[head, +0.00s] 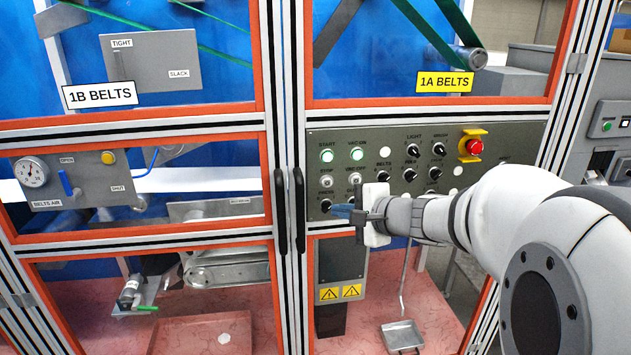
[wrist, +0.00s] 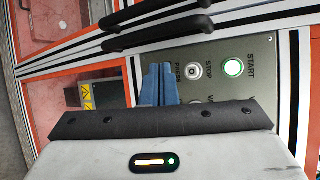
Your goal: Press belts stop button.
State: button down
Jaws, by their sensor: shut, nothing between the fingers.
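A pale round button labelled STOP (head: 326,181) sits below the lit green START button (head: 326,156). In the wrist view the STOP button (wrist: 193,71) is just right of my fingers, and the START button (wrist: 233,67) is further right. My gripper (head: 340,211) has blue fingers, shut and empty, in front of the panel's lower left, below STOP and beside the PRESS knob (head: 325,206). The fingers also show in the wrist view (wrist: 158,84). I cannot tell whether they touch the panel.
A lit VAC-ON button (head: 357,154), a BELTS knob (head: 383,151) and a red mushroom button (head: 474,147) on yellow share the panel. Black door handles (head: 281,210) stand left of my gripper. Orange-edged frames surround the openings.

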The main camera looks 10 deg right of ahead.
aim_at(327, 182)
jog(key=shift+w+p, duration=0.55)
jog(key=shift+w, duration=3.8)
jog(key=shift+w+b, duration=0.35)
jog(key=shift+w, duration=0.05)
jog(key=shift+w, duration=0.45)
jog(key=shift+s+b, duration=0.1)
jog(key=shift+b, duration=0.2)
jog(key=shift+s+f+b, duration=0.1)
jog(key=shift+s+b, duration=0.35)
jog(key=shift+s, duration=0.3)
